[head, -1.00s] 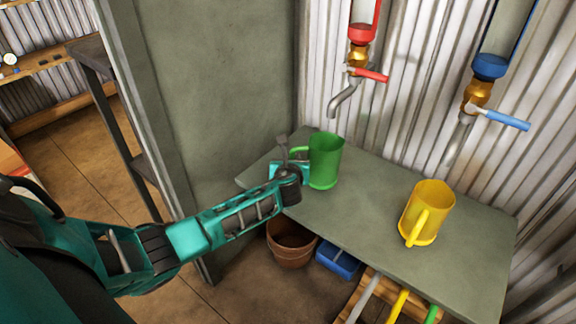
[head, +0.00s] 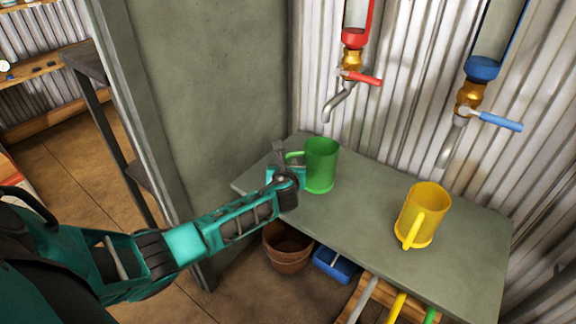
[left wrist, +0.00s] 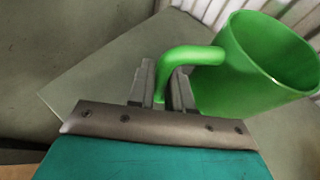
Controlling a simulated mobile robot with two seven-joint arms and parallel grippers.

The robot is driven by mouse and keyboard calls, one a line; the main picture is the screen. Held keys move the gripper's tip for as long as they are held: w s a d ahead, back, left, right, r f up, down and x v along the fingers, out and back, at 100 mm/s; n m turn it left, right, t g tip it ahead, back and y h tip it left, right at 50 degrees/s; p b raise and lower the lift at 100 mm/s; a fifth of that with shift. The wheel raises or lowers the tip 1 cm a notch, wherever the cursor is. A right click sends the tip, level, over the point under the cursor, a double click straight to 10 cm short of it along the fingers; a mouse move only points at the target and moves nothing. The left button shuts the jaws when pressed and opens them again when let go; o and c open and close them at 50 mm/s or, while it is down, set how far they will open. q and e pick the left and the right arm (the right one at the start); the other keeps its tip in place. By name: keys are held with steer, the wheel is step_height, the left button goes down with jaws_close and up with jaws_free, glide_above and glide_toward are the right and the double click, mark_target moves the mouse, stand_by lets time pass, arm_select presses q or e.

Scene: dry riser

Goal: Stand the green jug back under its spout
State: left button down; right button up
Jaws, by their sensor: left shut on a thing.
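The green jug (head: 321,166) stands upright on or just over the grey shelf (head: 385,221), near its left end, with its handle to the left. The red-handled tap's spout (head: 330,111) hangs above it. My left gripper (head: 284,160) is at the handle side of the jug. In the left wrist view its two fingers (left wrist: 163,88) are shut on the handle of the green jug (left wrist: 258,68). Whether the jug's base touches the shelf is hard to tell. My right gripper is not in view.
A yellow jug (head: 423,217) stands on the shelf's right part, below the blue-handled tap (head: 495,121). A grey-green wall panel (head: 195,90) is close on the left. A brown pot (head: 287,246) and a blue box (head: 336,264) lie below.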

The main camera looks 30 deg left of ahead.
arm_select(q)
steer(key=shift+f, duration=0.15)
steer(key=c, duration=1)
jaws_free()
steer(key=shift+c, duration=0.2)
steer(key=shift+o, duration=0.4)
